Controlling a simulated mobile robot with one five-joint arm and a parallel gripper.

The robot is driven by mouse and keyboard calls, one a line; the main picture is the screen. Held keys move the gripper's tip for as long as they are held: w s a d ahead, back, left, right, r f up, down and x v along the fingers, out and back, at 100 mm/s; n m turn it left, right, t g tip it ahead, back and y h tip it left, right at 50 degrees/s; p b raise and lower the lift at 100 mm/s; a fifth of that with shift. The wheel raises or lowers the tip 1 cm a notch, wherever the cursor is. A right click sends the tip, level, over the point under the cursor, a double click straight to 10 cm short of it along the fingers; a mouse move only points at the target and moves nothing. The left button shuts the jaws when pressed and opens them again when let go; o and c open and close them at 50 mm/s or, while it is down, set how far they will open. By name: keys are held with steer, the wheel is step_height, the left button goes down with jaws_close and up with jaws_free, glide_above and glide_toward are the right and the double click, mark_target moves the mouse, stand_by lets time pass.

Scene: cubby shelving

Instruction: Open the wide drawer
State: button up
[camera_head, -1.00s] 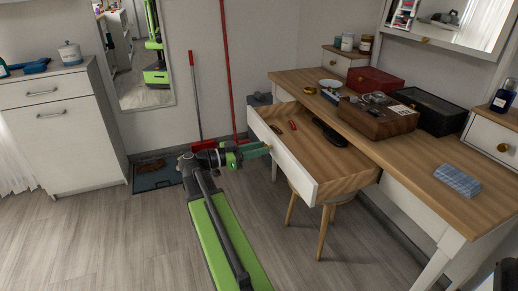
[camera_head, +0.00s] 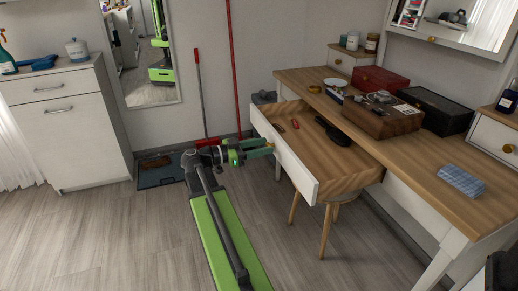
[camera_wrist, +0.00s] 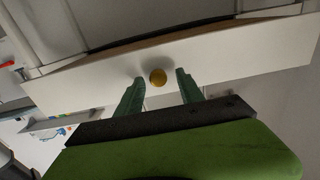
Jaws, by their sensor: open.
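The wide drawer (camera_head: 298,168) of the wooden-topped vanity desk stands pulled far out, with a white front and a wooden inside. In the wrist view its white front (camera_wrist: 225,62) fills the middle, with a round gold knob (camera_wrist: 158,77) on it. My gripper (camera_head: 268,148) is at the drawer front in the head view. In the wrist view the green fingers of my gripper (camera_wrist: 157,90) are apart, one on each side of the knob. I cannot tell whether they touch it.
In the drawer lie a black brush (camera_head: 333,131) and small red items. A stool (camera_head: 327,222) stands below it. Boxes, including a red one (camera_head: 382,79), sit on the desk. A white cabinet (camera_head: 68,130) is at left. Floor in front is clear.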

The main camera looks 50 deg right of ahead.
steer(key=v, duration=1.7)
steer(key=shift+a, duration=0.15)
steer(key=shift+w, duration=0.1)
steer(key=w+a+f+n+t+y+p, duration=0.1)
steer(key=a+f+n+t+y, duration=0.3)
steer(key=a+f+n, duration=0.55)
steer(key=w+a+f+n+t+y+p, duration=0.15)
steer(key=a+f+n+y, duration=0.35)
steer(key=a, duration=0.8)
steer(key=a+f+n+t+y+p, duration=0.1)
steer(key=a+f+n+t+y, duration=0.4)
steer(key=a+n, duration=0.55)
step_height(320, 180, up, 37)
steer(key=a+y+p, duration=0.1)
steer(key=p, duration=3.6)
steer(key=shift+w+m+g+p, duration=0.25)
steer(key=shift+m+g+p, duration=0.1)
steer(key=shift+g, duration=0.1)
